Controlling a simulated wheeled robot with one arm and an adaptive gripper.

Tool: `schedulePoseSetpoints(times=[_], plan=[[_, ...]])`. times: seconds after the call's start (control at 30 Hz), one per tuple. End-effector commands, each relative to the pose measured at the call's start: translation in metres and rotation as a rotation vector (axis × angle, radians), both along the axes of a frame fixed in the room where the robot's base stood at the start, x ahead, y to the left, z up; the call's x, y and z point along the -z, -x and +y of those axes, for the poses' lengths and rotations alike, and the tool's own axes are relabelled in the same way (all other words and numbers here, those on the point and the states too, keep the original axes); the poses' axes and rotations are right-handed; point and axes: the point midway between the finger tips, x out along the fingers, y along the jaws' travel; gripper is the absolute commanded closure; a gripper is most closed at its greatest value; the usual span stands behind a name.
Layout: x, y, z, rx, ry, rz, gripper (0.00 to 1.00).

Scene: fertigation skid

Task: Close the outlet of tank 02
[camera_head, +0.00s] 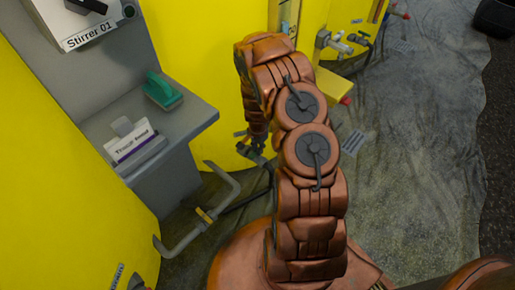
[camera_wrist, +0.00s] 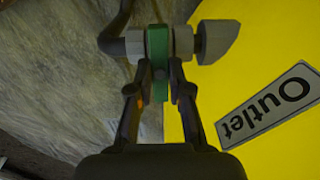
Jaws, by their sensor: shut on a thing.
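In the wrist view, a green valve handle (camera_wrist: 158,48) sits on a grey outlet fitting (camera_wrist: 212,42) at a yellow tank (camera_wrist: 265,65). The handle appears to lie across the line of the pipe. My gripper (camera_wrist: 159,88) is shut on the handle, one finger on each side. A tilted "Outlet" label (camera_wrist: 268,104) is on the tank to the right. In the head view, my gripper (camera_head: 257,143) is low beside the middle yellow tank (camera_head: 215,75); the handle is too small and hidden to make out there. No tank number is readable on this tank.
Another outlet valve (camera_head: 333,42) is at the back. Wrinkled floor sheeting on the right is mostly clear.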

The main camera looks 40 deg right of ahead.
Motion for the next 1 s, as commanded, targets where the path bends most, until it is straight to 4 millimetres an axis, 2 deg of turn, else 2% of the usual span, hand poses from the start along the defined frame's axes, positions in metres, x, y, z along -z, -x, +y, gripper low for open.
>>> schedulePoseSetpoints(times=[0.47,0.5,0.7,1.0], plan=[[0.0002,0.0008,-0.0002,0.014,-0.001,0.001,1.00],[0.0002,0.0008,-0.0002,0.014,-0.001,0.001,0.77],[0.0001,0.0004,0.0000,0.013,-0.001,0.000,0.56],[-0.0003,0.0000,0.0001,0.011,0.000,0.000,0.56]])
